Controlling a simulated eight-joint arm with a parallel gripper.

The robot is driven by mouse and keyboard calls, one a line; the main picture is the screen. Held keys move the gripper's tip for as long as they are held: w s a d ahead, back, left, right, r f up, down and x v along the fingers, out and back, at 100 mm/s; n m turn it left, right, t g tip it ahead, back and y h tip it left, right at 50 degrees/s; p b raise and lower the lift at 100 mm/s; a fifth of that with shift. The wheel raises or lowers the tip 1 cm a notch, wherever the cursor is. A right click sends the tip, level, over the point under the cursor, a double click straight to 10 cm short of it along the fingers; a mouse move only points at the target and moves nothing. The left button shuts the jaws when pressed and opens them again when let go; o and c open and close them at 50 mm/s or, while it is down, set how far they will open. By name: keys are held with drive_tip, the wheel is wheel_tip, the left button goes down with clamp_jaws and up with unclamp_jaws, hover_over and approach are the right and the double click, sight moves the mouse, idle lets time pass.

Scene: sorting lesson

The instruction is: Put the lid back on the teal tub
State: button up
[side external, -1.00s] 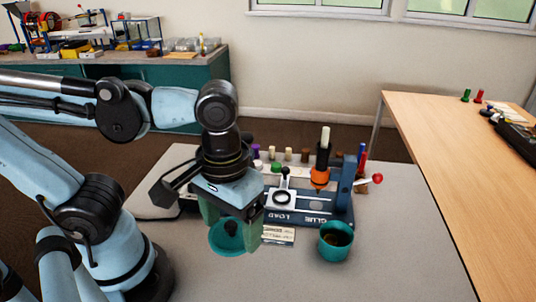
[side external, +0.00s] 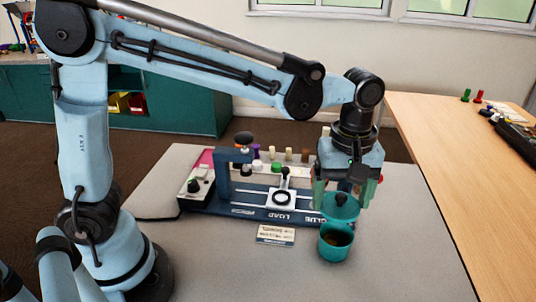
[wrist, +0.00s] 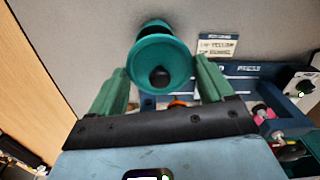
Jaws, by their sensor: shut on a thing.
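The teal lid (side external: 340,209) with its dark knob is held in my gripper (side external: 341,199), which is shut on it. The lid is above the teal tub (side external: 335,246), with a gap between them, and the tub's open mouth still shows below it. The tub stands upright on the grey table, with something brownish inside. In the wrist view the lid (wrist: 150,52) lies between the green fingers, knob towards the camera. It covers most of the tub (wrist: 154,26), whose edge shows beyond it.
A blue press fixture (side external: 250,208) with a row of coloured pegs stands behind and left of the tub. A small printed card (side external: 276,235) lies left of the tub. The grey table (side external: 400,260) is clear in front and to the right.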

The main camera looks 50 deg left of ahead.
drive_tip(key=shift+w+f, duration=0.45)
drive_tip(key=shift+f, duration=3)
drive_tip(key=shift+f, duration=0.2)
drive_tip(key=o, duration=0.9)
drive_tip(key=shift+r, duration=0.15)
drive_tip(key=shift+r, duration=3.4)
drive_tip(key=shift+c, duration=0.3)
clamp_jaws()
